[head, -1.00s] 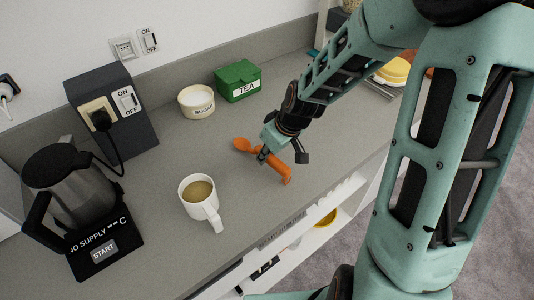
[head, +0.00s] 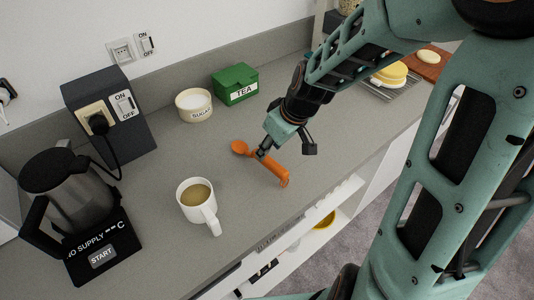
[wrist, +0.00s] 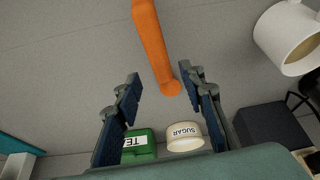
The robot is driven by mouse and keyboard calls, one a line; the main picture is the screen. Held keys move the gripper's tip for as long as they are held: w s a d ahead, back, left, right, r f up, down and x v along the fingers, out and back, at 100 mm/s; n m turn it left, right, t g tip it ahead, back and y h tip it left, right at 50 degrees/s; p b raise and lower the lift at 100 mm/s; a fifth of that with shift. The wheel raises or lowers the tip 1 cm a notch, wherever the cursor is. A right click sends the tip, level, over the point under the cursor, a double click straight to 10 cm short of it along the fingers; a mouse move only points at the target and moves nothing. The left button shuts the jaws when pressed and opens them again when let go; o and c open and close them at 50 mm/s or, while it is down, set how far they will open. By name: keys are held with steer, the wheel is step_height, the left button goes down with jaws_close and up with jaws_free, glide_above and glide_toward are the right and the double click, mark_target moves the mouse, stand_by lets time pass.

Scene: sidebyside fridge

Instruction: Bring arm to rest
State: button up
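My gripper (head: 285,150) is above the grey counter at the middle of the head view. In the wrist view (wrist: 160,82) its two fingers are spread wide, with nothing held between them. An orange spoon (head: 275,169) lies on the counter just below the gripper. In the wrist view the spoon (wrist: 151,42) runs from the top edge down to between the fingertips. Part of the spoon is hidden behind a finger in the head view.
A white mug (head: 199,205) with a light brown drink stands left of the spoon. Behind are a sugar bowl (head: 194,108) and a green tea box (head: 236,87). A kettle (head: 70,190) stands at left. A wire rack (head: 397,91) is at the back right.

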steer(key=shift+p+v, duration=0.3)
steer(key=shift+v, duration=2.1)
steer(key=shift+f, duration=0.1)
